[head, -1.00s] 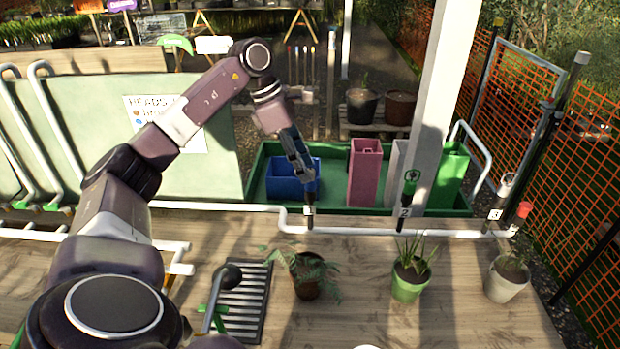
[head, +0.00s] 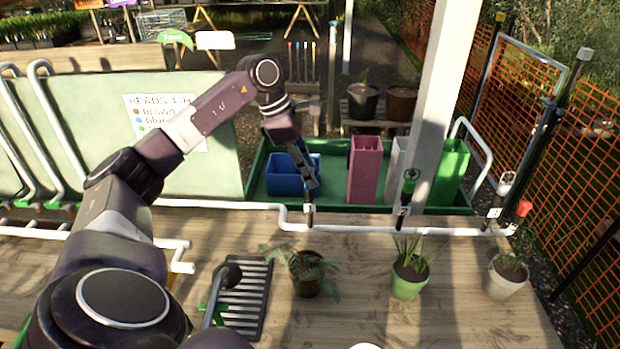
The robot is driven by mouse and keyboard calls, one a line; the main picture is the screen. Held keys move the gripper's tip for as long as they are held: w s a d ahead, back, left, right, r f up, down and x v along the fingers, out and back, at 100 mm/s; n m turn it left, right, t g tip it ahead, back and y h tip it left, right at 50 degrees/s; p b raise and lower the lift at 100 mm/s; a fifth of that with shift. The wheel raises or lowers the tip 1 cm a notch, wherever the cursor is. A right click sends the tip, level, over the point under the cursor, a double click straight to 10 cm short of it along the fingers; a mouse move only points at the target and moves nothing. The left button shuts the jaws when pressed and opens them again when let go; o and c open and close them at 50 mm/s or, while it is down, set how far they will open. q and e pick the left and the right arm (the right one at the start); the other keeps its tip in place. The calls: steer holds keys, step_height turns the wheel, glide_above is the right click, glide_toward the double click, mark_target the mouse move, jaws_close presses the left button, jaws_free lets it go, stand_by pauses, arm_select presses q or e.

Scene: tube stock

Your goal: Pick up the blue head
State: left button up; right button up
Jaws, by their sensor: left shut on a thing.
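My left gripper (head: 311,184) reaches down from the upper left to the short riser marked 1 (head: 310,210) on the white pipe. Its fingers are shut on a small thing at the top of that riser. The fingers cover it, and its colour cannot be made out against the blue bin behind; I take it for the blue head. A green head (head: 411,175) stands on riser 2, and a red head (head: 524,208) is near riser 3. My right gripper is not in view.
A blue bin (head: 283,185), a pink bin (head: 364,170) and a green bin (head: 452,165) stand in a green tray (head: 340,207) behind the pipe (head: 360,229). Potted plants (head: 306,285) (head: 408,289) (head: 505,285) stand in front. A white post (head: 440,100) rises right of riser 2.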

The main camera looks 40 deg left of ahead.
arm_select(q)
steer(key=shift+r, duration=0.1)
steer(key=shift+r, duration=0.55)
step_height(320, 180, up, 19)
steer(key=p, duration=0.1)
steer(key=shift+p, duration=0.4)
steer(key=shift+f, duration=0.1)
step_height(320, 180, up, 5)
steer(key=p, duration=0.6)
stand_by(0.4)
